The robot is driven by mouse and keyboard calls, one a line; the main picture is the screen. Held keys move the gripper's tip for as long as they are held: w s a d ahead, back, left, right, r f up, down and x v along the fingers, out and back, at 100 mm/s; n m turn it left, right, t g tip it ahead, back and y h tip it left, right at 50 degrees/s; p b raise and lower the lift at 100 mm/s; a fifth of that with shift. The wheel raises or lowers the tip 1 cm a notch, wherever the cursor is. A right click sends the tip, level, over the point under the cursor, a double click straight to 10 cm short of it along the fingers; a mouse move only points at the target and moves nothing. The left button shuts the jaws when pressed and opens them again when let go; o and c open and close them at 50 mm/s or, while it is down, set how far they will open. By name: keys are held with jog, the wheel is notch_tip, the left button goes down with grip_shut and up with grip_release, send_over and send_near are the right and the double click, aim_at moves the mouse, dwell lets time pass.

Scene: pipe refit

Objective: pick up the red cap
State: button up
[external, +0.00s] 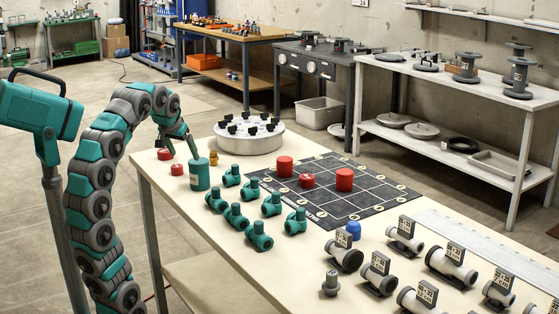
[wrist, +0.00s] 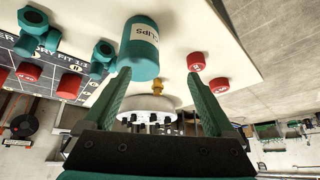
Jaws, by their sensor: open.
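Two small red caps with white marks on top lie at the table's left edge: a nearer cap (external: 177,169) and a farther cap (external: 164,154). The wrist view shows one cap (wrist: 195,61) just beyond the right fingertip and another cap (wrist: 219,86) to the right of that finger. My gripper (external: 179,150) is open above this edge, with nothing between its fingers. The wrist view also shows my gripper (wrist: 159,76), its left finger overlapping the teal jar. Larger red pieces (external: 345,180) stand on the dark grid mat.
A labelled teal jar (external: 200,175) stands close beside the caps. A small brass fitting (external: 213,158) and a round white carousel (external: 249,137) are behind it. Several teal fittings (external: 260,236) stand to the right, before the dark grid mat (external: 375,205).

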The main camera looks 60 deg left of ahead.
jog(key=w+a+n, duration=0.1)
jog(key=w+a, duration=0.2)
jog(key=n+g+b, duration=0.1)
jog(key=n+b, duration=0.2)
send_near(176, 166)
jog(key=f, duration=0.2)
jog(key=shift+w+a+f+g+y, duration=0.15)
jog(key=shift+w+f+y, duration=0.1)
jog(key=shift+f, duration=0.2)
jog(key=shift+w+a+f+g+y, duration=0.1)
jog(key=shift+w+f+g+y, duration=0.05)
jog(key=shift+w+f, duration=0.2)
jog(key=shift+p+x, duration=0.35)
jog(key=shift+x, duration=2.4)
jog(key=shift+w+r, duration=0.1)
jog(key=shift+w, duration=0.05)
jog(key=shift+c, duration=0.2)
jog(key=c, duration=1.4)
